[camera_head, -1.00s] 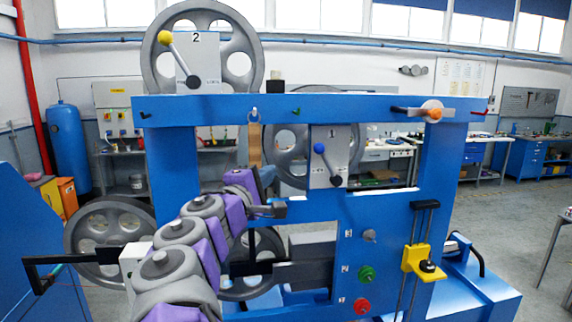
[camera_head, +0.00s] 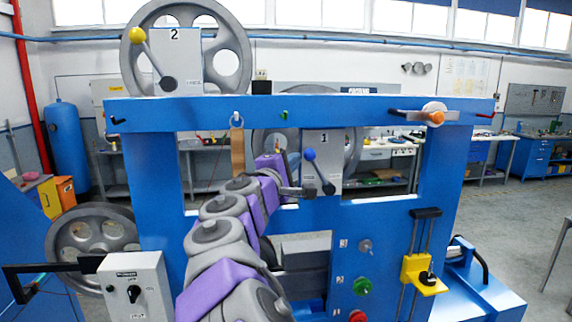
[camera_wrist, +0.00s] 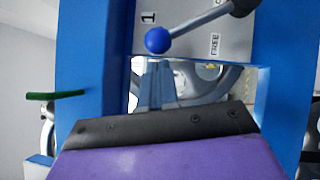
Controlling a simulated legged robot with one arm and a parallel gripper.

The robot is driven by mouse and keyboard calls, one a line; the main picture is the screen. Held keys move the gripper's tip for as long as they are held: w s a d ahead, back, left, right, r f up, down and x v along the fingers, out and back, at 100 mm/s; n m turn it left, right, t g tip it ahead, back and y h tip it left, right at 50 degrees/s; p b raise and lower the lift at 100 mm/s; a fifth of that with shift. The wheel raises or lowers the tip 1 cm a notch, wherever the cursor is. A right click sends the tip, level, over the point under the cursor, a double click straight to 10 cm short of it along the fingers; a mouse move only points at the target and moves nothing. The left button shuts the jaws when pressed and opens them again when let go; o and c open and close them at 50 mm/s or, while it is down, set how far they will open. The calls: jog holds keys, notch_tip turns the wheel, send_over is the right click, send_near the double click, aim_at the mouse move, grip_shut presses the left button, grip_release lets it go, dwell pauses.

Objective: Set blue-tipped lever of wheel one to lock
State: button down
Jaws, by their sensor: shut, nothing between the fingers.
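The blue-tipped lever (camera_head: 318,171) is on the grey panel (camera_head: 335,155) marked 1. Its blue ball (camera_head: 309,154) points up and slightly left from the dark pivot (camera_head: 328,188). My gripper (camera_head: 309,191) is shut and empty, just below the ball and left of the pivot in the head view. I cannot tell whether it touches the lever. In the wrist view the blue ball (camera_wrist: 158,40) lies just beyond my gripper (camera_wrist: 154,68), and a FREE label (camera_wrist: 214,43) shows on the panel. Wheel one (camera_head: 262,140) is partly hidden behind the panel and blue frame.
The blue frame (camera_head: 160,150) surrounds the panel. A yellow-tipped lever (camera_head: 150,55) is on panel 2, above left. An orange-tipped handle (camera_head: 436,118) is on the top beam, right. A green peg (camera_wrist: 55,95) sticks out at left in the wrist view.

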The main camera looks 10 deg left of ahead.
jog(key=shift+s+d+r, duration=0.2)
jog(key=shift+d, duration=0.3)
jog(key=shift+r, duration=0.1)
jog(key=shift+w+r+m+g+p, duration=0.1)
jog(key=shift+r+m+g+p, duration=0.1)
jog(key=shift+m+g+p, duration=0.25)
jog(key=shift+d+r+p, duration=0.1)
jog(key=shift+p, duration=0.2)
jog(key=w+d+r+m+g+y+p, duration=0.2)
jog(key=w+d+m+g+y+p, duration=0.1)
jog(key=d+m+p, duration=0.5)
jog(key=shift+w+d+r+g+y+p, duration=0.15)
jog(key=shift+d+r+g+y+p, duration=0.25)
jog(key=shift+d+g+y+p, duration=0.9)
